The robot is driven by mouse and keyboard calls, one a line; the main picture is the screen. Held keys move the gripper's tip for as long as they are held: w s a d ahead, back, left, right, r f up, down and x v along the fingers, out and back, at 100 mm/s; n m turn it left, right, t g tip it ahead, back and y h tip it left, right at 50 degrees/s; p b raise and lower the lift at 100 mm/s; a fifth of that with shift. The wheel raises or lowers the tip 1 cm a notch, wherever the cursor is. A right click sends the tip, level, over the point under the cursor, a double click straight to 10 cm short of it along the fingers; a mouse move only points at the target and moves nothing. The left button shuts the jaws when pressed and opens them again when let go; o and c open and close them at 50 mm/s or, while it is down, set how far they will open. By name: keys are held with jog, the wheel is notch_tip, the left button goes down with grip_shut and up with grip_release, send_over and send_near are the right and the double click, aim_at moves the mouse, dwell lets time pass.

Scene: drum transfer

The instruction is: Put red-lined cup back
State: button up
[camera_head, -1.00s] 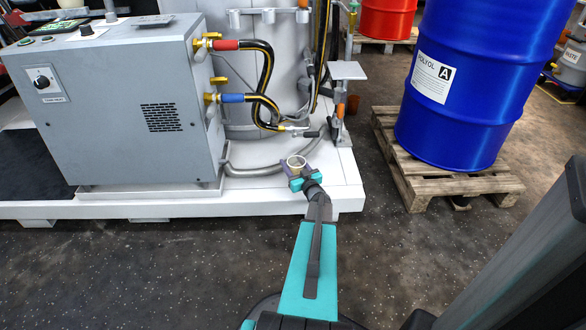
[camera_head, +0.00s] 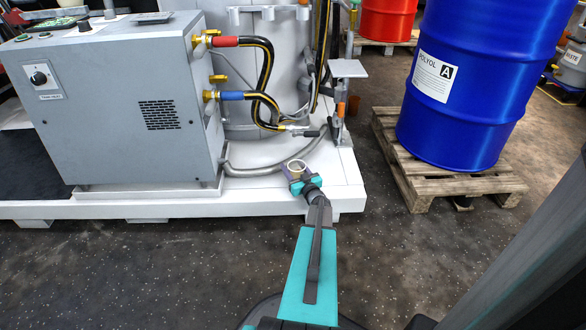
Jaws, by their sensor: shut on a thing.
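My gripper (camera_head: 298,178) is at the far end of my teal arm, over the front right part of the white platform (camera_head: 255,208). It is shut on a small cup (camera_head: 294,166) with a pale rim and a cream-coloured inside. The cup stands about upright, its open top facing up. I cannot make out any red lining at this size. I cannot tell whether the cup's base touches the platform. The gripper's fingers are partly hidden by the wrist and the cup.
A grey machine cabinet (camera_head: 110,110) with red and blue hose fittings stands left. A post with a small grey plate (camera_head: 348,68) rises behind the cup. A blue drum (camera_head: 470,90) stands on a wooden pallet (camera_head: 425,180) at right. A grey hose (camera_head: 250,167) lies behind the gripper.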

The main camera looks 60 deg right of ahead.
aim_at(297, 173)
jog(key=shift+f, duration=0.5)
jog(key=o, duration=1.1)
jog(key=shift+r, duration=0.45)
jog(key=shift+s+a+r, duration=0.15)
jog(key=shift+s+a, duration=0.05)
jog(key=shift+s, duration=0.1)
jog(key=p+v, duration=0.3)
jog(key=v, duration=0.8)
jog(key=shift+s+p, duration=0.15)
jog(key=shift+p, duration=0.2)
